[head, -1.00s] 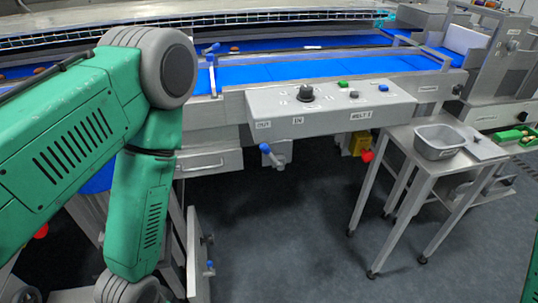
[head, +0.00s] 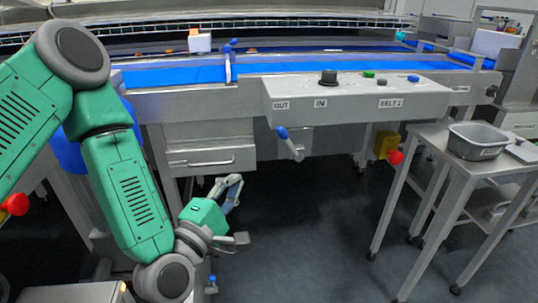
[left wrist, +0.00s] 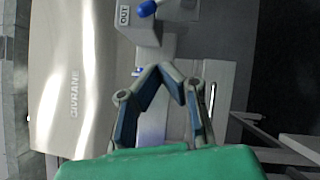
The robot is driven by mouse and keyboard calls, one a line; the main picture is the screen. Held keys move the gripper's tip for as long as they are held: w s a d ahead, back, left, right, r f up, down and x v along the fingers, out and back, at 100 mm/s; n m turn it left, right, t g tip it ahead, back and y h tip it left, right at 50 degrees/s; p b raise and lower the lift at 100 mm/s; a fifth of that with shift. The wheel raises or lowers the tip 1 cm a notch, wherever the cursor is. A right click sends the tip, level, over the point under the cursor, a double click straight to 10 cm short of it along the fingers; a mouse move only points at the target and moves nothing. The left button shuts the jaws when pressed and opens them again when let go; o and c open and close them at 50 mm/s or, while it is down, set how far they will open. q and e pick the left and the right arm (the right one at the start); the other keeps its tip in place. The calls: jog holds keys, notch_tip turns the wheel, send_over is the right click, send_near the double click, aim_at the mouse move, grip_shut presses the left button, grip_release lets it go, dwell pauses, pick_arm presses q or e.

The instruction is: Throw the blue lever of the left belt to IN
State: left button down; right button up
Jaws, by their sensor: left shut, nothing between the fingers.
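The blue lever (head: 282,133) hangs on the front of the grey control box (head: 352,108), under the labels OUT and IN. Its blue knob leans up and left, toward the OUT label (head: 281,105); the IN label (head: 320,104) is to its right. The knob also shows at the top of the left wrist view (left wrist: 146,8). My left gripper (head: 236,182) is below and left of the lever, apart from it, in front of the drawer. In the left wrist view its fingers (left wrist: 172,68) meet near the tips, empty. My right gripper is out of view.
The blue belt (head: 180,75) runs behind the box. A drawer with a handle (head: 205,160) is left of the lever. A yellow block with a red button (head: 395,157) is to the right, before a side table with a grey tub (head: 475,140). The floor below is clear.

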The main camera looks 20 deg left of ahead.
pick_arm(q)
jog(key=shift+a+r+n+t, duration=0.25)
jog(key=shift+r+n+t, duration=0.05)
jog(key=shift+r+n, duration=0.3)
jog(key=shift+w, duration=0.1)
send_near(286, 139)
jog(key=w+a+r, duration=0.1)
jog(key=w+a, duration=0.3)
jog(key=a, duration=0.1)
jog(key=w, duration=0.1)
jog(key=w+d+r, duration=0.1)
jog(key=w+d, duration=0.1)
jog(key=shift+w+d+r, duration=0.15)
jog(key=shift+d+r, duration=0.1)
jog(key=shift+r, duration=0.1)
